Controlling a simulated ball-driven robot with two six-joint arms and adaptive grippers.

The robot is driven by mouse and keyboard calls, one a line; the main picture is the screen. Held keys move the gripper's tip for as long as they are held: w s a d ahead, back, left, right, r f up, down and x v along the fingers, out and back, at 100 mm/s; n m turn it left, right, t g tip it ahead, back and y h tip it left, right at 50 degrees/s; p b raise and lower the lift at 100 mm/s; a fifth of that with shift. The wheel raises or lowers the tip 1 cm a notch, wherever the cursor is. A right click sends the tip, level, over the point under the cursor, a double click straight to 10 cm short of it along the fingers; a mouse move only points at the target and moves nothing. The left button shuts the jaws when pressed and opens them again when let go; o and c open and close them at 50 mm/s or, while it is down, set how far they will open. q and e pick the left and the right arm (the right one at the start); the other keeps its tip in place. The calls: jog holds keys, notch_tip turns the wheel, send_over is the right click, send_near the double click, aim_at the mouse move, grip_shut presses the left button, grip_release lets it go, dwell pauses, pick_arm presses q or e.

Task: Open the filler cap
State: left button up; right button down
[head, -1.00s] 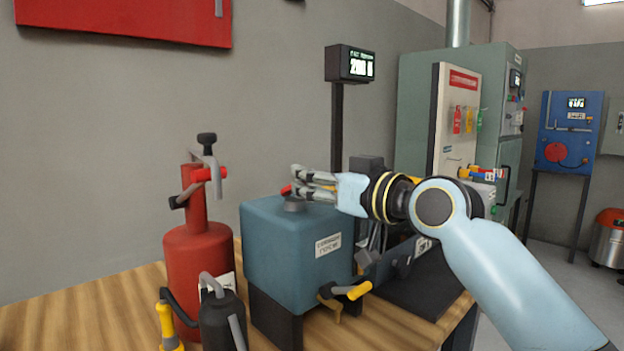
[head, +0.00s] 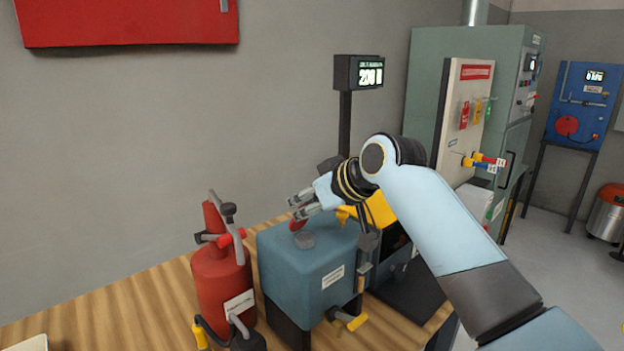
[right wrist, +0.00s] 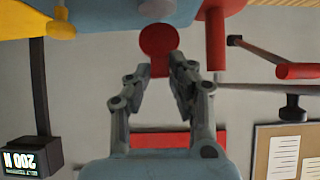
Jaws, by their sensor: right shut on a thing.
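The blue-grey tank (head: 285,268) stands on the wooden bench. A short grey round neck (head: 304,240) sits on its top and also shows in the right wrist view (right wrist: 157,9). A red round-ended piece (head: 297,224), apparently the filler cap or its handle, is just behind the neck. In the right wrist view the red piece (right wrist: 158,40) stands beside the neck, with its lower part between my fingers. I cannot tell how it joins the neck. My right gripper (head: 301,205) is shut on this red piece. My left gripper is not in view.
A red cylinder (head: 222,285) with levers stands left of the tank. A yellow-handled tap (head: 352,321) sticks out at the tank's front. A display on a post (head: 359,72) rises behind.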

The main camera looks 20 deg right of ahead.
jog(key=shift+w+a+r+g, duration=0.15)
jog(key=shift+w+r+g, duration=0.15)
jog(key=shift+w+g, duration=0.25)
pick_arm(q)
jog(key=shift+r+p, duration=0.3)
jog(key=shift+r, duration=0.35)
pick_arm(e)
jog(key=shift+w+a+g+h, duration=0.15)
jog(key=shift+w+g+h, duration=0.3)
jog(key=shift+g, duration=0.3)
jog(key=c, duration=1.2)
grip_release()
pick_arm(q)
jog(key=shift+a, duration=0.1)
pick_arm(e)
jog(key=shift+s, duration=0.1)
jog(key=v, duration=1.1)
jog(key=shift+r, duration=0.4)
jog(key=shift+s+f, duration=0.1)
jog(key=shift+s, duration=0.05)
